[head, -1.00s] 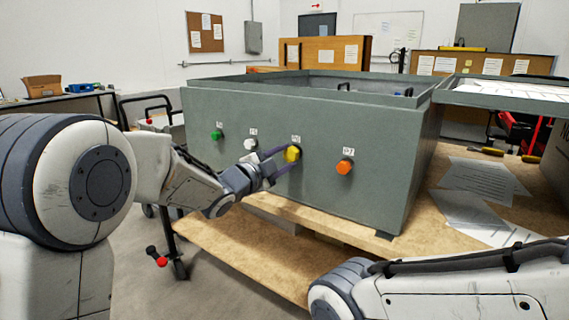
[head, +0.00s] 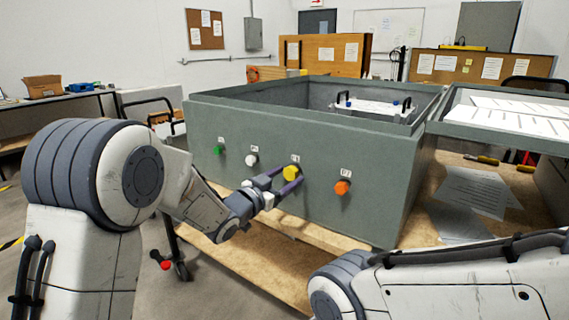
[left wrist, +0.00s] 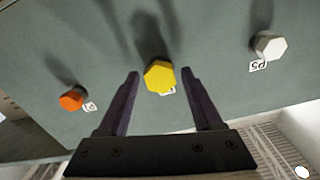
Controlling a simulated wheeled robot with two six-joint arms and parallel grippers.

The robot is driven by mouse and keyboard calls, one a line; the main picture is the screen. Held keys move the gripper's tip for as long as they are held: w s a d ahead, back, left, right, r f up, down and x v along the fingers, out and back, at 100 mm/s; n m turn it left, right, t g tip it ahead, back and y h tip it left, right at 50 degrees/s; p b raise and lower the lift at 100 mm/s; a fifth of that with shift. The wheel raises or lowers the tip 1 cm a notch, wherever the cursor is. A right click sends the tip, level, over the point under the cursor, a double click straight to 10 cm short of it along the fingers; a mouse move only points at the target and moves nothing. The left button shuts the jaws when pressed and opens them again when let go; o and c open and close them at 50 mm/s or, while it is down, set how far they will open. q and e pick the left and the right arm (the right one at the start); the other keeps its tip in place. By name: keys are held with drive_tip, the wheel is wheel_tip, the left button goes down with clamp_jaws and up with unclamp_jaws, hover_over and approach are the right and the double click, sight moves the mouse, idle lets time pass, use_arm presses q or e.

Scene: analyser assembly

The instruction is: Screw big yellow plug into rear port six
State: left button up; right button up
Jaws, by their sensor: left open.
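The big yellow plug (head: 291,173) sits at a port on the front-facing grey wall of the analyser box (head: 225,130), between a white plug and an orange plug. It shows as a yellow hexagonal head in the left wrist view (left wrist: 159,77). My left gripper (head: 288,177) is open, with one finger on each side of the yellow plug. In the left wrist view there is a gap between the plug and each finger (left wrist: 160,90). The label by the yellow plug is partly hidden there. My right gripper is out of view; only my right arm shows.
A white plug (head: 252,160), labelled P5 in the left wrist view, and a green plug (head: 219,150) are to the left. An orange plug (head: 342,187) is to the right. The box stands on a wooden bench (head: 240,255); papers (head: 470,190) lie on its right side.

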use_arm(q)
drive_tip(key=n+p, duration=0.3)
drive_tip(key=n, duration=0.3)
drive_tip(key=n+p, duration=0.4)
drive_tip(key=n, duration=0.2)
drive_tip(key=shift+s+d+r, duration=0.1)
drive_tip(key=shift+d, duration=0.05)
drive_tip(key=shift+n, duration=0.6)
drive_tip(key=shift+f+n+p, duration=0.2)
drive_tip(key=shift+n+p, duration=0.1)
drive_tip(key=shift+n, duration=0.2)
